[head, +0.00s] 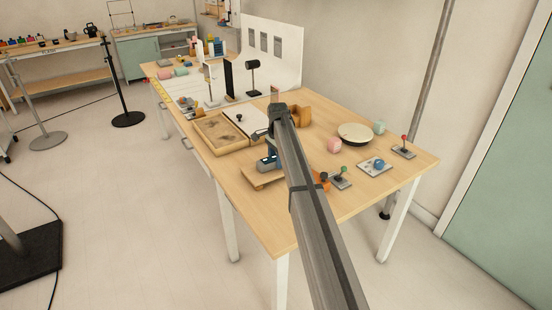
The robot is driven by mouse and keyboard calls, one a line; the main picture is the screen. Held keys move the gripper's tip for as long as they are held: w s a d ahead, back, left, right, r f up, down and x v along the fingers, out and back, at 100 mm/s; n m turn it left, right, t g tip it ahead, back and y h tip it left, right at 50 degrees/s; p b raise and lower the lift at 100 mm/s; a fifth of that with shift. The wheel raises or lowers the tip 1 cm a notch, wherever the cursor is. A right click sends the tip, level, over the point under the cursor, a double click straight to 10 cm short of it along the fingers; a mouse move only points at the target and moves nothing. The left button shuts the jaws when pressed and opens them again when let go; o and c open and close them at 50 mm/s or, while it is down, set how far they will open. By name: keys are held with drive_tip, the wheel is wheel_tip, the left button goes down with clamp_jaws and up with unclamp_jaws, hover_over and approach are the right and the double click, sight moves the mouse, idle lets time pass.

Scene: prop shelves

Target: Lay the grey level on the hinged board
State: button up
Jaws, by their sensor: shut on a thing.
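My arm reaches from the lower right over the table. Its end, my gripper (262,134), is small and partly hidden by my own arm. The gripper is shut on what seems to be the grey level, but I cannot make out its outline. A pale flat panel (243,113) with a dark knob lies just behind the gripper. A low wooden board (256,183) with a blue part (267,161) is in front of the gripper, partly hidden by my arm. I cannot tell which of these is the hinged board.
A wooden tray (206,124) is left of the gripper. A black lamp-like stand (252,75) is behind. The table's front right corner is clear.

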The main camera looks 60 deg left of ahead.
drive_tip(key=o, duration=1.3)
drive_tip(key=r, duration=1.3)
drive_tip(key=shift+w+r, duration=0.3)
drive_tip(key=shift+r, duration=0.05)
